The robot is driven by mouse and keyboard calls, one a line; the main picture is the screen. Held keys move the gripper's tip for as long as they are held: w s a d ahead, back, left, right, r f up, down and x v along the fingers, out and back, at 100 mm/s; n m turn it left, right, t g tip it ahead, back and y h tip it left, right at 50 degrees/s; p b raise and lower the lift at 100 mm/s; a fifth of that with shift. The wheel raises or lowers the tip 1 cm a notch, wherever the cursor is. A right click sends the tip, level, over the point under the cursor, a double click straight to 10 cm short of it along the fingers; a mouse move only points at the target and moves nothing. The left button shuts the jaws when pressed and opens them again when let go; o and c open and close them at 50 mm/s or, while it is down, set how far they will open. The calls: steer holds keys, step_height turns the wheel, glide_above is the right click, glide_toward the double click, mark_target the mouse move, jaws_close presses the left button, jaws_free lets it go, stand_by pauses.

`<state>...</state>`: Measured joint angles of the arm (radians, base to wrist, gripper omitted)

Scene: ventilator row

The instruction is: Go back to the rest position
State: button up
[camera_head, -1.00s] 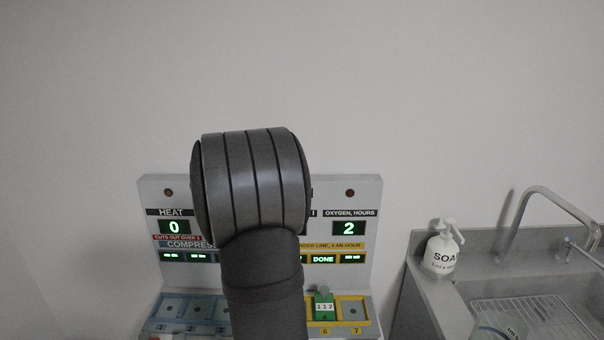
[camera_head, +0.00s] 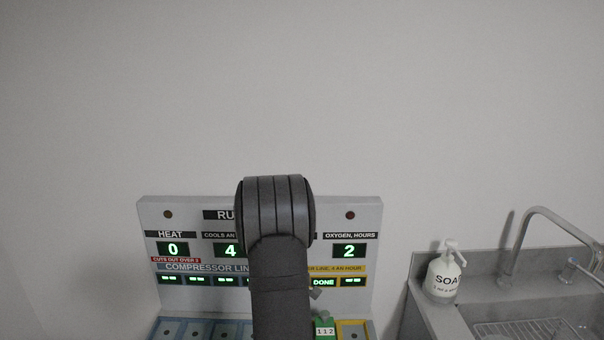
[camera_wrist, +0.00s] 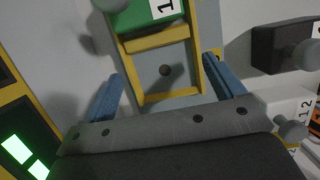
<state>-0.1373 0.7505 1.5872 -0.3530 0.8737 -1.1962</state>
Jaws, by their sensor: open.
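My gripper (camera_wrist: 163,88) shows in the wrist view as two blue fingers spread wide apart, with nothing between them but an empty yellow-framed slot (camera_wrist: 165,72) behind. A green block marked with a 1 (camera_wrist: 150,14) sits just beyond that slot. In the head view my dark arm stands in front of the ventilator panel (camera_head: 160,212) and hides its middle; the gripper itself is hidden there.
Blue slots (camera_head: 198,330) lie at left. A soap bottle (camera_head: 442,276) and sink tap (camera_head: 512,245) stand right. A dark knobbed block (camera_wrist: 280,47) is near the gripper.

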steer(key=shift+a+f, duration=0.1)
steer(key=shift+f, duration=0.05)
steer(key=shift+v, duration=1)
